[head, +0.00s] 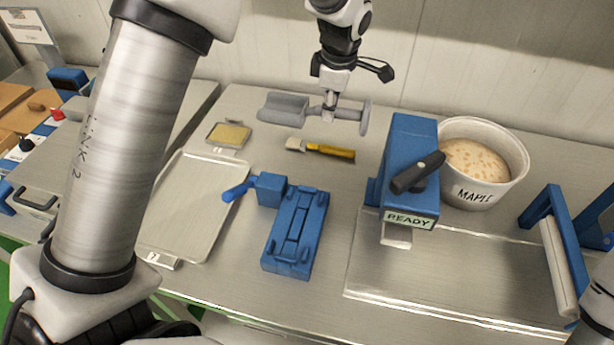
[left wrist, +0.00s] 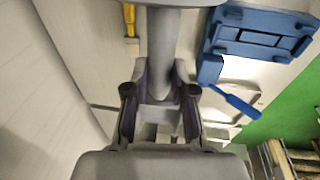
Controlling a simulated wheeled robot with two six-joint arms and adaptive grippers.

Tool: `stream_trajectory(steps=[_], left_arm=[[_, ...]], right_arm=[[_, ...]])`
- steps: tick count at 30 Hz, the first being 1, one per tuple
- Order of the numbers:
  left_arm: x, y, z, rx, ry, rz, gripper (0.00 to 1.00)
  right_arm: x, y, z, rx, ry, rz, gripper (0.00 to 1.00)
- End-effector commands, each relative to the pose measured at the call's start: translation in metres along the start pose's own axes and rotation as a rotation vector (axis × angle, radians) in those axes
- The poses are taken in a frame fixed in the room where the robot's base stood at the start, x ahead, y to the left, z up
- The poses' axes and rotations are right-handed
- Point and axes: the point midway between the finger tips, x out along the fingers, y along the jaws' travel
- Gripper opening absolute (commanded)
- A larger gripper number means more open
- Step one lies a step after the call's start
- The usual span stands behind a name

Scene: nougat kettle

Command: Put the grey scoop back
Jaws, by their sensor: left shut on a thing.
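The grey scoop (head: 283,107) is at the back middle of the table in the head view, its trough to the left and a round disc at its right end. My left gripper (head: 329,106) comes down from above and is shut on the scoop's handle between trough and disc. In the left wrist view the scoop's grey shaft (left wrist: 161,45) runs up from between the fingers of the left gripper (left wrist: 160,95). The gap between scoop and table is hard to judge. My right gripper is out of view.
A yellow-handled brush (head: 325,150) lies just in front of the scoop. A blue fixture (head: 297,235), a blue READY press (head: 408,160) and a MAPLE tub (head: 480,195) stand to the right. A metal tray (head: 190,205) and a small yellow-filled tray (head: 229,134) lie left.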

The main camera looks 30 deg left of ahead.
Motion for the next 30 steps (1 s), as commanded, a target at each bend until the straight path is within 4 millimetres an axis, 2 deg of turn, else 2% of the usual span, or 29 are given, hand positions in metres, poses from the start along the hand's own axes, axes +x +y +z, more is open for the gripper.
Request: stream_trajectory(steps=[5,18,26,30], left_arm=[[0.022,-0.004,0.002,0.000,0.001,-0.004,0.00],[0.117,-0.017,0.011,0.000,0.001,-0.003,0.00],[0.148,-0.021,0.013,0.001,0.001,-0.003,0.00],[0.173,-0.024,0.016,0.000,0.001,-0.003,0.00]], right_arm=[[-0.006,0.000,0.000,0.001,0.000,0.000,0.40],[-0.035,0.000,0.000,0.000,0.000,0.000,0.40],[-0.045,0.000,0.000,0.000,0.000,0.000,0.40],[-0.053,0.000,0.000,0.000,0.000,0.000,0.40]])
